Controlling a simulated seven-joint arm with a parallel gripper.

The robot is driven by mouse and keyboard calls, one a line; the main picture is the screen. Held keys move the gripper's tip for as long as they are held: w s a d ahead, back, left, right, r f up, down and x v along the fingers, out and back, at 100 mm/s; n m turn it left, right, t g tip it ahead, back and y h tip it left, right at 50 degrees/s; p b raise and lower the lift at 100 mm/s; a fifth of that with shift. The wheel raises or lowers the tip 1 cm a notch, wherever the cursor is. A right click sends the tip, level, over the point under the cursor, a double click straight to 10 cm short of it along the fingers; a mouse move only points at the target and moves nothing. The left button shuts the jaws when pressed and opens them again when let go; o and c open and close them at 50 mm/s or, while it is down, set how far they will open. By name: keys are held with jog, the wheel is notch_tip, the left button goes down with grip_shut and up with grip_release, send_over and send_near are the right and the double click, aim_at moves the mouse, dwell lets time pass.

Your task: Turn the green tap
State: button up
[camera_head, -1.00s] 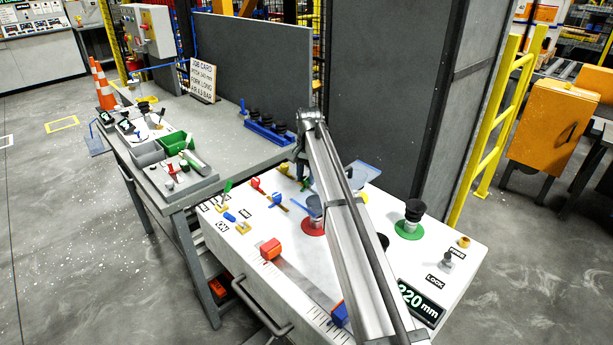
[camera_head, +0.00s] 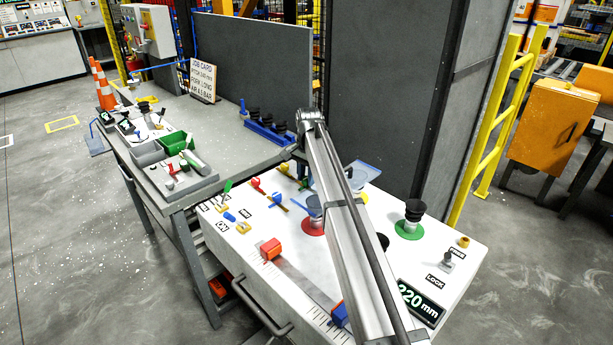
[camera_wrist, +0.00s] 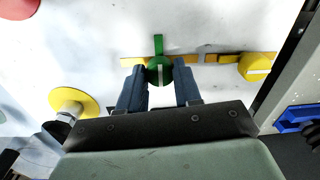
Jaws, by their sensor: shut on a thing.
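The green tap (camera_wrist: 160,68) shows in the wrist view as a round green knob with a pale line across it. A green bar stands out above it, and a yellow strip runs to both sides. My gripper (camera_wrist: 160,80) has one dark blue finger on each side of the knob and is shut on it. In the head view my arm hides the green tap and most of my gripper.
A yellow tap (camera_wrist: 257,66) sits to the right in the wrist view, and a yellow disc (camera_wrist: 74,104) at lower left. In the head view a red disc (camera_head: 313,228) and a green disc (camera_head: 410,230) with a black cup stand on the white bench.

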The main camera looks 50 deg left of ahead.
jog(key=o, duration=1)
jog(key=shift+o, duration=0.2)
jog(key=shift+r, duration=0.1)
notch_tip(320, 180, up, 14)
jog(key=shift+d, duration=0.25)
jog(key=shift+f, duration=0.2)
